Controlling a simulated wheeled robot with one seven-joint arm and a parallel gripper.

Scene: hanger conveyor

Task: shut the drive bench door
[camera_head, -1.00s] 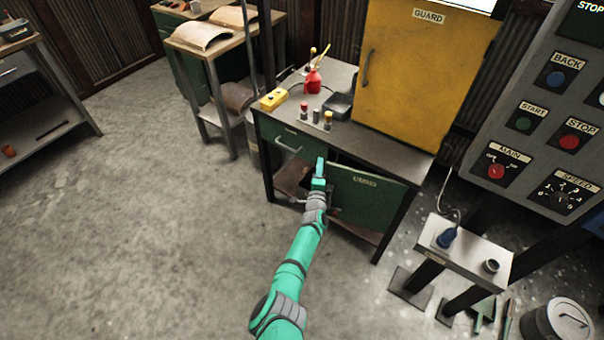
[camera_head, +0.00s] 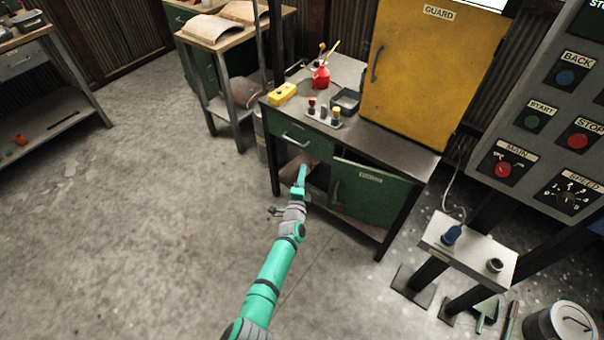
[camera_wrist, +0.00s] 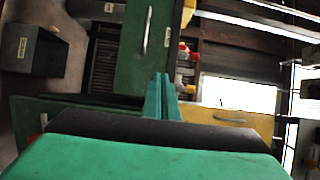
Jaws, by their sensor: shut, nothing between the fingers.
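The drive bench (camera_head: 400,155) stands right of centre in the head view, with a green drawer (camera_head: 300,140) at its upper left. Its green door (camera_head: 375,195), with a small label and a handle (camera_head: 336,193), stands ajar. The free edge is at the left, with a dark gap behind it. My gripper (camera_head: 302,170) is left of that edge, below the drawer, in front of the opening. The wrist view shows its fingers (camera_wrist: 160,98) together and empty, with a green panel and handle (camera_wrist: 147,30) beyond. I cannot tell whether they touch anything.
A small stand (camera_head: 468,253) and the control panel (camera_head: 550,130) are to the right. The floor at left is clear.

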